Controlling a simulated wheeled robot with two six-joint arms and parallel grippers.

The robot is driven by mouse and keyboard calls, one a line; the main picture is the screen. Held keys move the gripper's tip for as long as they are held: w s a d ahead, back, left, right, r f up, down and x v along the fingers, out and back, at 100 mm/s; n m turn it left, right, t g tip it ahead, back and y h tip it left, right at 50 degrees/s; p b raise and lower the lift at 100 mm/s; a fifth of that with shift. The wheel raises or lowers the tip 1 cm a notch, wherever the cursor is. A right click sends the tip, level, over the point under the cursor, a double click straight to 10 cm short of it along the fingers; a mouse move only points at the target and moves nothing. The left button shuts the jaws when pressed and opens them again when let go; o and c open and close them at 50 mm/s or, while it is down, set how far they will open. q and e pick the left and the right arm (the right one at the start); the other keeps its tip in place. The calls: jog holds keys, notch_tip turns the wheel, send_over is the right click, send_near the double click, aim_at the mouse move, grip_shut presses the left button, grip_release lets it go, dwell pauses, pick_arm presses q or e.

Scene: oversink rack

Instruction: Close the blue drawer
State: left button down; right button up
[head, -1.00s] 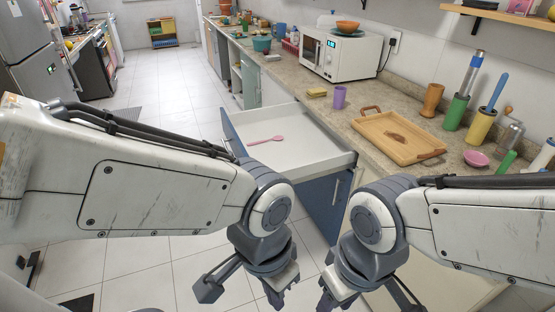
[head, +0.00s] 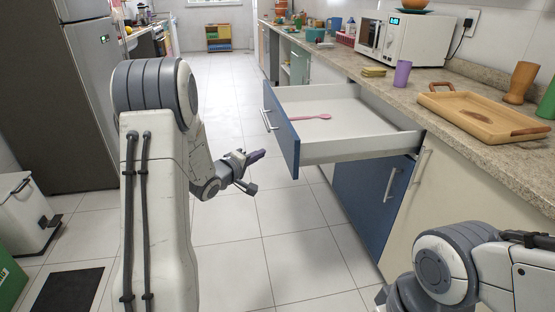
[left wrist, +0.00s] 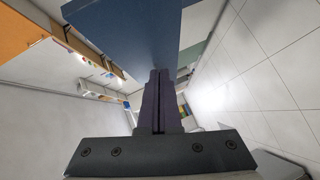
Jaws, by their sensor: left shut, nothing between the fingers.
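The blue drawer (head: 282,132) is pulled out from under the counter; its blue front, with a metal handle (head: 268,120), faces left. A pink spoon (head: 312,117) lies inside its white tray. My left gripper (head: 262,154) is shut and empty, just left of the lower part of the drawer front, with a small gap between them in the head view. In the left wrist view the shut fingers (left wrist: 160,100) point toward the blue drawer front (left wrist: 130,35), which fills the upper middle. My right arm shows at the lower right, but its fingers are out of view.
A blue cabinet door (head: 365,200) is below the drawer. The counter (head: 395,90) holds a wooden tray (head: 480,112), a purple cup (head: 402,74) and a microwave (head: 405,38). A white bin (head: 25,215) and a fridge (head: 85,110) stand left. The floor between is clear.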

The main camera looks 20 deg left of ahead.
pick_arm(q)
jog(key=s+a+f+n+t+h+b, duration=0.1)
jog(key=a+n+t, duration=0.1)
jog(key=a+n, duration=0.15)
jog(key=b, duration=0.2)
send_near(283, 137)
jog(key=w+a, duration=0.3)
jog(key=w, duration=0.1)
jog(key=d, duration=0.1)
jog(key=w+d+f+m, duration=0.1)
jog(key=shift+w+d+b, duration=0.25)
jog(key=shift+d+b, duration=0.05)
jog(key=shift+b, duration=0.1)
jog(key=shift+w+d, duration=0.35)
jog(key=shift+d, duration=0.1)
jog(key=shift+r, duration=0.1)
pick_arm(e)
notch_tip(283, 137, down, 5)
pick_arm(q)
jog(key=shift+w+d, duration=0.1)
pick_arm(e)
jog(key=shift+d, duration=0.1)
